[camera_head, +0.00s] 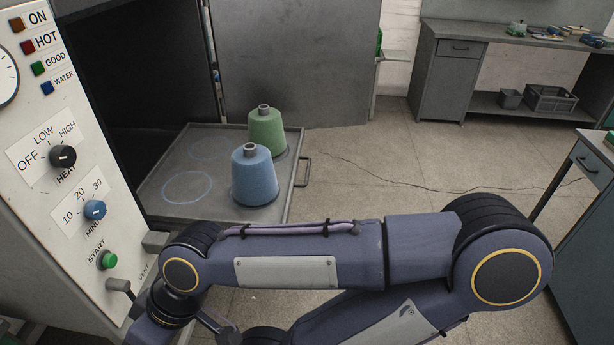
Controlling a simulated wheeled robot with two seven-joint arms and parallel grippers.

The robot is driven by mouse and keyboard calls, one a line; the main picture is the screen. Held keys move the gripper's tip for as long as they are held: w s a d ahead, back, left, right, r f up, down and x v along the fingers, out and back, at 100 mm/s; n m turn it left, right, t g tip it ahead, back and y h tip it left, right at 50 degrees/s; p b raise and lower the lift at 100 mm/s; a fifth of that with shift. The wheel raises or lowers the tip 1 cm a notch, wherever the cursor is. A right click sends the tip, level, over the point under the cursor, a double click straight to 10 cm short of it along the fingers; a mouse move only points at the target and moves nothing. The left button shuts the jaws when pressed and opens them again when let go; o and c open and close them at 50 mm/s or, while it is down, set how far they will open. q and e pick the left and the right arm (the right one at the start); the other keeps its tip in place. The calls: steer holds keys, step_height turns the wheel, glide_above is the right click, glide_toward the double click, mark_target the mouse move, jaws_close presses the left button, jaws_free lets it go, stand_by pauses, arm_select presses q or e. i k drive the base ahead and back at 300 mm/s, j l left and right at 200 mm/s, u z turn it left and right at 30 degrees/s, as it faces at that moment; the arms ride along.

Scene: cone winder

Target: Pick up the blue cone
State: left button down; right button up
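The blue cone (254,178) stands upright on a grey pull-out tray (168,207), near the tray's front right side. Its narrow grey top points up, and its whole front shows. One of my arms comes in from the right and crosses below the tray, in front of it. Its wrist bends down at the lower left, and its gripper fingers do not show. No arm comes in from the left, so my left gripper is out of view. Neither gripper is seen at the blue cone.
A green cone (267,131) stands just behind the blue one on the tray. Empty pale-blue circles mark the tray's left part. A handle (303,171) sticks out at its right. A control panel (75,200) stands at left, with workbenches (447,75) at right. Open floor lies between.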

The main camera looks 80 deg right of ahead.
mark_target(255, 182)
steer(key=z, duration=2.35)
steer(key=i+l+u, duration=0.1)
steer(key=i+u, duration=0.25)
steer(key=i+l+u, duration=0.25)
steer(key=i+u, duration=0.15)
steer(key=i+l+u, duration=0.35)
